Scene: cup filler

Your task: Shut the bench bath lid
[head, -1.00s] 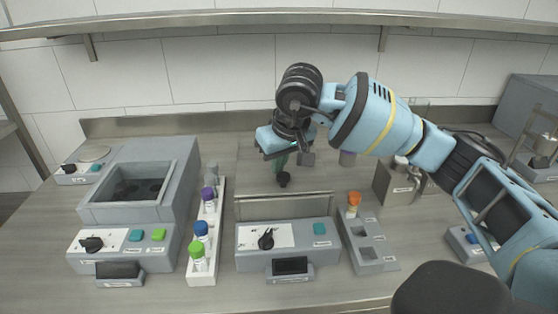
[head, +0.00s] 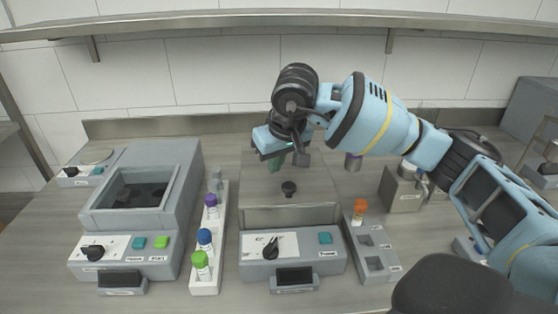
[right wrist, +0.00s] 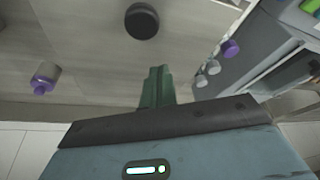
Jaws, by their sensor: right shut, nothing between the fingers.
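The bench bath (head: 325,262) is the grey box with a dial and a teal button at the centre of the bench in the head view. Its grey lid (head: 255,185) lies low over the top, with a black round knob (head: 289,188). I cannot tell whether the lid is fully seated. My right gripper (head: 275,166) is over the back of the lid, its green fingers together and empty. In the right wrist view, the shut fingers (right wrist: 157,86) point towards the knob (right wrist: 142,21) and are apart from it. My left gripper is not in view.
A white rack (head: 207,276) with several capped tubes stands left of the bath. Beyond it is a larger grey device (head: 185,190) with an open well. A grey holder (head: 379,276) with an orange-capped tube stands to the right. A steel shelf edge (head: 250,18) runs above.

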